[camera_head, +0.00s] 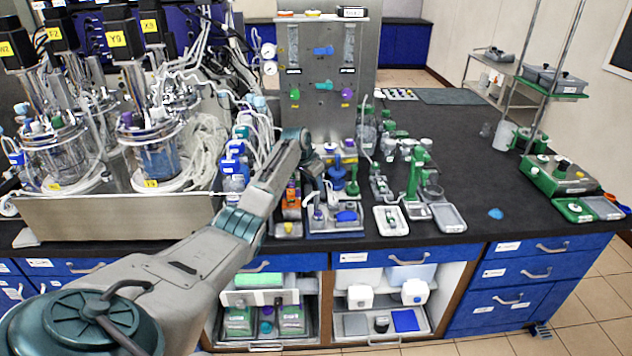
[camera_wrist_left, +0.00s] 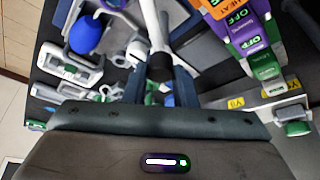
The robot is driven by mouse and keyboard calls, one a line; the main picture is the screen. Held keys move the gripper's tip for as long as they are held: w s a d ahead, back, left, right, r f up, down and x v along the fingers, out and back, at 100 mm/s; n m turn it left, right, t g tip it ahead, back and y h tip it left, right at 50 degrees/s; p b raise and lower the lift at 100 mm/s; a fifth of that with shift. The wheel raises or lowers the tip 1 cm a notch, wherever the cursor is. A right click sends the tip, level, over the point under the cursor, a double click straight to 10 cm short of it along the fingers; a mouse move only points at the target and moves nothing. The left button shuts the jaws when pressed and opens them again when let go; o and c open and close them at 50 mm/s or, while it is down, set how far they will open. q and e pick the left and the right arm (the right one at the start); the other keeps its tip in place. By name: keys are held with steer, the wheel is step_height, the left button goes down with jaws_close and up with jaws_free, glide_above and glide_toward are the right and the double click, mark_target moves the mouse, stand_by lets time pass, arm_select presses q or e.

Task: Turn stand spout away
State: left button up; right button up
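My left gripper (camera_head: 313,164) reaches over the bench's front middle, above a small blue and grey stand (camera_head: 335,222). In the left wrist view its two dark fingers (camera_wrist_left: 160,92) stand apart, pointing down at the stand. A white bent spout (camera_wrist_left: 150,22) with a dark joint (camera_wrist_left: 160,68) shows in line with the gap between the fingers. I cannot tell whether the fingers touch it. A blue bulb (camera_wrist_left: 86,36) lies to the left of the spout. The gripper and arm hide part of the stand in the head view. My right gripper is not in view.
Glass bioreactors (camera_head: 158,155) stand at the left. A metal panel (camera_head: 322,85) rises behind the stand. Purple and orange labelled blocks (camera_wrist_left: 240,30) sit close beside the gripper. Small trays (camera_head: 391,220) and a green stand (camera_head: 415,175) lie to the right. The black bench top (camera_head: 470,150) is mostly clear farther right.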

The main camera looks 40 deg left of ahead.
arm_select(q)
steer(key=o, duration=0.4)
steer(key=shift+d, duration=0.1)
steer(key=b+v, duration=0.3)
steer(key=v, duration=0.7)
steer(key=shift+r, duration=0.4)
